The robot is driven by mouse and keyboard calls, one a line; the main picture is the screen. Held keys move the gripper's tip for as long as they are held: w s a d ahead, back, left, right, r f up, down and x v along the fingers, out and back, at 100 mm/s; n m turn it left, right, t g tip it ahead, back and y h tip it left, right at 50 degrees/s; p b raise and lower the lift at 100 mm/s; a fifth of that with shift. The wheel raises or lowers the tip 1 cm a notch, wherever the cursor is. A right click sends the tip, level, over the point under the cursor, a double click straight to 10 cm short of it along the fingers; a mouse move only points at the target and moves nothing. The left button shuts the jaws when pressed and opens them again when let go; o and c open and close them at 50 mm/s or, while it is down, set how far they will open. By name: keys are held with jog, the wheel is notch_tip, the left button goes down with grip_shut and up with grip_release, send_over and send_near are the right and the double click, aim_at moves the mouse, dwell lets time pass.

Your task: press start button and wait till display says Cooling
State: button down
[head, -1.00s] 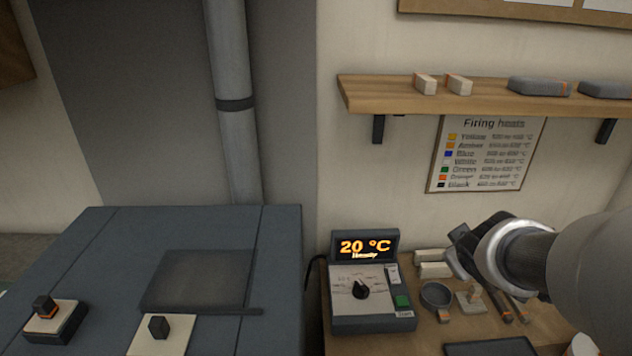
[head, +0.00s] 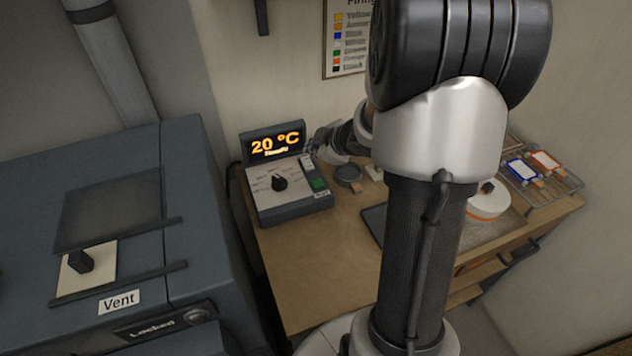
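The green start button (head: 318,184) is at the right of the face, uncovered. My gripper (head: 318,145) is just right of the display, behind and above the button and apart from it. It is small and partly hidden by my arm, so its finger opening cannot be made out.
The grey kiln (head: 120,215) with a Vent label (head: 120,302) and a Locked panel (head: 160,325) stands left. A wire rack (head: 545,180) holds framed pieces at far right. The bench front (head: 300,270) is bare.

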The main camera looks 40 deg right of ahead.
jog(key=shift+f, duration=0.15)
jog(key=b, duration=0.8)
send_over(316, 184)
notch_tip(316, 184, down, 7)
jog(key=shift+a+f, duration=0.1)
jog(key=shift+f, duration=0.1)
jog(key=shift+f+b, duration=0.55)
jog(key=shift+f, duration=0.1)
jog(key=shift+f, duration=0.3)
jog(key=shift+f+b, duration=0.45)
jog(key=shift+b, duration=0.1)
dwell(0.7)
dwell(0.3)
jog(key=shift+r+p, duration=0.85)
jog(key=shift+p, duration=0.2)
jog(key=shift+r, duration=0.1)
